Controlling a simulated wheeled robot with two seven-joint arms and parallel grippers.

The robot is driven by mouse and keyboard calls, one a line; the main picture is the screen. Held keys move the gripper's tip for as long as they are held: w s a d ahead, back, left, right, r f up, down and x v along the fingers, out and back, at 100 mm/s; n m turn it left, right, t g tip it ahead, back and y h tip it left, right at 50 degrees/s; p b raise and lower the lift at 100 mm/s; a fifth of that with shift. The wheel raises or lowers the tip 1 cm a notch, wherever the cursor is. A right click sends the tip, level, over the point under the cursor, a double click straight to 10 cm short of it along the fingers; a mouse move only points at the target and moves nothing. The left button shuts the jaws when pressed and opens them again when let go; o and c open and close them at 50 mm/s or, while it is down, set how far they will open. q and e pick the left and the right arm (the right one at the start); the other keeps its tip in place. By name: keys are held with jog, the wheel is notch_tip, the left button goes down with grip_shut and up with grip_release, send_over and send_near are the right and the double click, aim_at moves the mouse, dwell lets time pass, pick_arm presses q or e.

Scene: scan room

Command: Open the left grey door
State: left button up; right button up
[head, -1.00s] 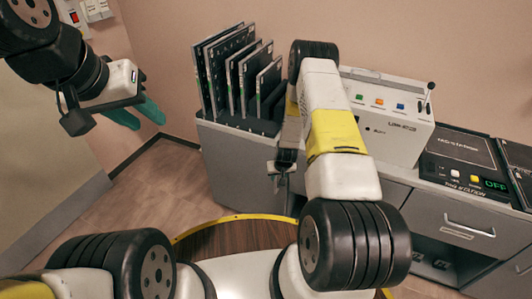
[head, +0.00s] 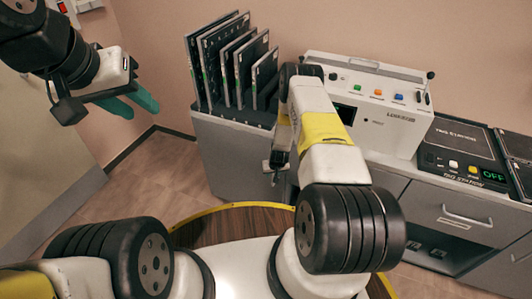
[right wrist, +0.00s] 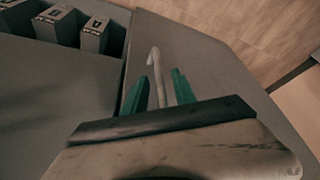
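The left grey door (head: 235,158) is the grey front of the cabinet under the rack of dark plates in the head view. My right gripper (head: 276,172) is at its right side, partly hidden by my arm. In the right wrist view, a pale bar handle (right wrist: 156,66) stands on a grey panel (right wrist: 200,62). The green fingers of my right gripper (right wrist: 162,90) are on either side of it, with small gaps visible. Whether the door is ajar is unclear. My left gripper (head: 132,103) is raised at upper left, empty, with its green fingers apart.
A white console (head: 380,105) and black tag station (head: 460,165) stand on the counter to the right. Below are a drawer (head: 455,210) and an open shelf. Several small boxes (right wrist: 95,33) stand left of the panel in the right wrist view. Floor (head: 165,175) is clear at left.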

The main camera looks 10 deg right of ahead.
jog(key=shift+c, duration=0.2)
grip_shut()
dwell(1.1)
